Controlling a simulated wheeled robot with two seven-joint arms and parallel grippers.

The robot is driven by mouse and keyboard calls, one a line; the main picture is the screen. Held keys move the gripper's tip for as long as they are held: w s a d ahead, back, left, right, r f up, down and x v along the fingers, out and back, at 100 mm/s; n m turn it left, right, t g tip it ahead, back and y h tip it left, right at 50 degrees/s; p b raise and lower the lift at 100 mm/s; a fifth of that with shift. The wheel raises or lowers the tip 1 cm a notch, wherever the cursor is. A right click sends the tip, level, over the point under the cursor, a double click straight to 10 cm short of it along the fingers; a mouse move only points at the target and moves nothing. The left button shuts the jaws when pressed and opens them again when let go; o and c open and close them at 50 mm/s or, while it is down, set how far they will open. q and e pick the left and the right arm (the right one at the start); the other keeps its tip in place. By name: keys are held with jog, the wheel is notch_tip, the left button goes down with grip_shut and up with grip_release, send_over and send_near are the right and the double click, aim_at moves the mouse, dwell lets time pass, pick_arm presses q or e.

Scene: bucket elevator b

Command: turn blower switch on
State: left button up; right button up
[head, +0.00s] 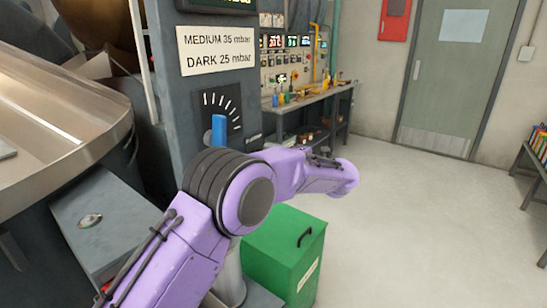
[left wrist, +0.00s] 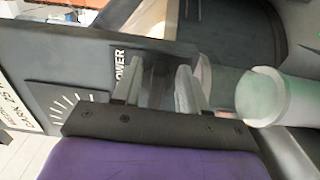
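The blower switch itself is not clearly visible. In the left wrist view a label (left wrist: 120,70), partly covered and ending in "OWER", is on the grey panel (left wrist: 65,60). My left gripper (left wrist: 164,66) is close to this panel beside the label, its two fingers apart. A dark shape shows between the fingers; I cannot tell whether it is the switch or whether the fingers touch it. In the head view, my purple arm hides the left gripper and the panel below the small label (head: 254,138). My right gripper is out of view.
A tick-marked dial (head: 220,108) with a blue handle (head: 219,131) is on the grey column, above my arm. A green bin (head: 285,255) stands below it. A metal pan (head: 65,120) is at left. A pale cylinder (left wrist: 268,97) is close beside the gripper. Floor is clear at right.

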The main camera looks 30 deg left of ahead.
pick_arm(q)
jog(key=d+b, duration=0.2)
jog(key=d, duration=0.8)
jog(key=shift+s+d, duration=0.3)
jog(key=shift+s, duration=0.1)
